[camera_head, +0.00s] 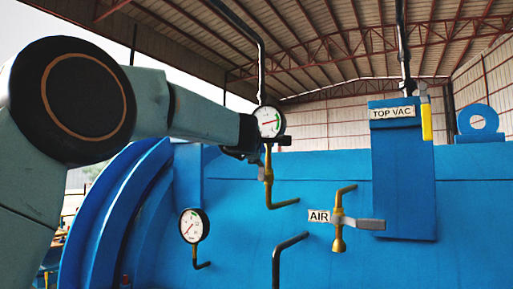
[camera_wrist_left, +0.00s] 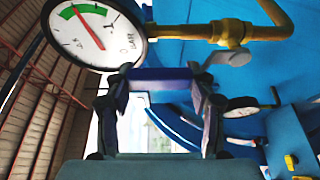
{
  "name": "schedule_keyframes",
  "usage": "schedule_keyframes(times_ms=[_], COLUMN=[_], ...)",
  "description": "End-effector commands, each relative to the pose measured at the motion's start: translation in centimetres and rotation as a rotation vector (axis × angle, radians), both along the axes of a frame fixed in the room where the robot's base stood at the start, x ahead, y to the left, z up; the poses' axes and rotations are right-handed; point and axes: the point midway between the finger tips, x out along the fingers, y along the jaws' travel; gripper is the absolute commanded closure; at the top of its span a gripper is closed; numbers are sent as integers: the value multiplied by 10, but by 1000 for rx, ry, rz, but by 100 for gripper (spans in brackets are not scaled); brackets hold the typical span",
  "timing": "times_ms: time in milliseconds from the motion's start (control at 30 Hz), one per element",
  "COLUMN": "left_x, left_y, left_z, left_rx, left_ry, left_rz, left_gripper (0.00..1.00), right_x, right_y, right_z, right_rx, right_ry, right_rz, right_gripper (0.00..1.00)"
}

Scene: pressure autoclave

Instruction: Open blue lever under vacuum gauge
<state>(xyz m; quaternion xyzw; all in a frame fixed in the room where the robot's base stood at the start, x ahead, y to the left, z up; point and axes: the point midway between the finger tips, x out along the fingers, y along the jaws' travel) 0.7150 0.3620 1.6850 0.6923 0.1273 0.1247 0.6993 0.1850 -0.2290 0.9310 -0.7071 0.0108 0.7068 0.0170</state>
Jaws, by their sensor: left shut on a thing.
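The vacuum gauge (camera_head: 269,122), a white round dial, stands on a brass pipe and valve (camera_head: 268,175) in the head view. It fills the upper left of the left wrist view (camera_wrist_left: 98,35), with the brass fitting (camera_wrist_left: 230,33) to its right. My left gripper (camera_head: 252,151) is just below and left of the gauge in the head view, where its fingers are dark and partly hidden. In the left wrist view my left gripper (camera_wrist_left: 160,100) has a dark blue lever (camera_wrist_left: 165,79) between its fingers and is shut on it. My right gripper is in neither view.
A second gauge (camera_head: 194,226) is mounted lower left on the blue autoclave (camera_head: 310,170). A brass valve with a grey lever (camera_head: 365,224) sits beside the AIR label (camera_head: 319,216). A yellow handle (camera_head: 426,118) hangs beside the TOP VAC plate (camera_head: 393,112). A dark pipe (camera_head: 287,245) stands below.

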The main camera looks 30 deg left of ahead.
Motion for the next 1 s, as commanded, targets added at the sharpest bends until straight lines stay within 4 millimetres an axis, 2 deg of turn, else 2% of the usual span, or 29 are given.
schedule_keyframes(times_ms=[33,300,333,433,767,1000], left_x=[-2,-2,-2,-1,2,2], left_y=[2,2,2,2,1,2], left_z=[5,5,5,5,2,14], left_rx=[-7,-8,-9,-7,-4,-5], left_ry=[-10,-10,-11,-9,-4,-6], left_rz=[3,3,3,3,1,3], left_gripper=[100,100,43,35,34,34], right_x=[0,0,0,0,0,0], right_y=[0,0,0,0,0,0], right_z=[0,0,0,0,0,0], right_rx=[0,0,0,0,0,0], right_ry=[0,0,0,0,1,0], right_rz=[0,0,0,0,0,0], right_gripper=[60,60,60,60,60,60])
